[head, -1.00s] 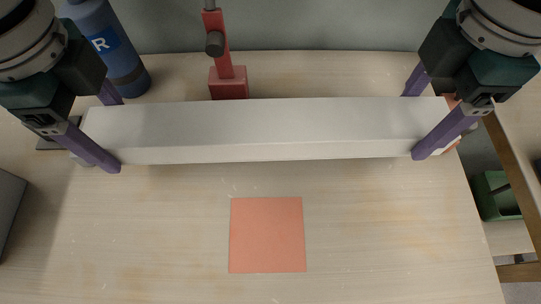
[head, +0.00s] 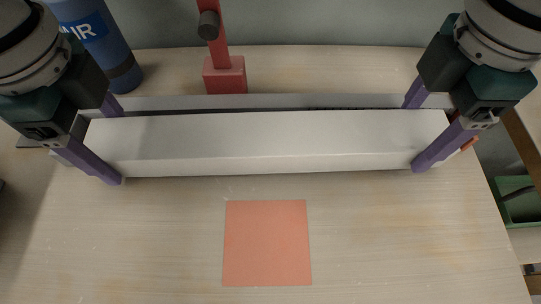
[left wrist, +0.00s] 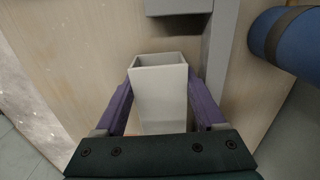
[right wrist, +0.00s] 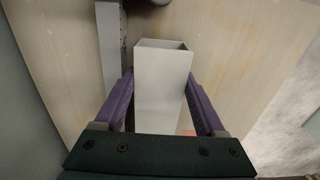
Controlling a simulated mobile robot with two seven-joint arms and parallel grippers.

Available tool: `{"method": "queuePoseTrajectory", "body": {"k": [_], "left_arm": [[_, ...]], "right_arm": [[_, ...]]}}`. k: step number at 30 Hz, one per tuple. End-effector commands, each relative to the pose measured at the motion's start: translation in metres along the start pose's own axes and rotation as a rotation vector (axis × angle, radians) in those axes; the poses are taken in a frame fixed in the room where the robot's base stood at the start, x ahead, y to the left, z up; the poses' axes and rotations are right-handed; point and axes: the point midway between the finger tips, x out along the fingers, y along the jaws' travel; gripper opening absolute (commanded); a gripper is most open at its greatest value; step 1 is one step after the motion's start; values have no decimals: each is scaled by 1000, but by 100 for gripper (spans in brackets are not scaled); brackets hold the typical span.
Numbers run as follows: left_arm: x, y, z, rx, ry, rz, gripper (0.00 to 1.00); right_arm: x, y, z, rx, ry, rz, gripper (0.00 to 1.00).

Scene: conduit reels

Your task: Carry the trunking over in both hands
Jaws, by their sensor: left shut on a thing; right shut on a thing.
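The trunking (head: 265,143) is a long white box-section length lying across the head view. My left gripper (head: 112,144) is shut on its left end, with one purple finger on the near side and one on the far side. My right gripper (head: 415,136) is shut on its right end in the same way. The trunking looks about level. Its open hollow end shows between the fingers in the left wrist view (left wrist: 160,95) and the right wrist view (right wrist: 162,90). How high it is above the table is hard to tell.
A grey bar (head: 250,101) runs just behind the trunking. Behind that are a red stand (head: 225,76) and a blue bottle (head: 95,40). A flat orange square (head: 267,243) lies on the bare table in front. A green bin (head: 518,203) is off the right edge.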

Motion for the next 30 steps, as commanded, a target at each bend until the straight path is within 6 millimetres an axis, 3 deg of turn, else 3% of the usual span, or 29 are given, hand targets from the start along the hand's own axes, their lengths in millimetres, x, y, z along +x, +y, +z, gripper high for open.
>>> {"method": "queuePoseTrajectory", "body": {"k": [2, 3, 9, 22, 30], "left_arm": [[11, 0, 1, -1, -2, 0, 0], [9, 0, 1, -1, -2, 0, 74], [7, 0, 0, -1, -1, 0, 97], [2, 0, 0, 0, 0, 0, 100], [-33, 0, 0, 0, 0, 0, 100]], "right_arm": [[11, 0, 0, 0, 0, 1, 0], [9, 0, 0, 0, 0, 1, 74], [7, 0, 0, 0, 0, 0, 97], [2, 1, 0, 1, 0, 3, 100], [-34, 2, 0, 1, 1, 5, 100]]}}
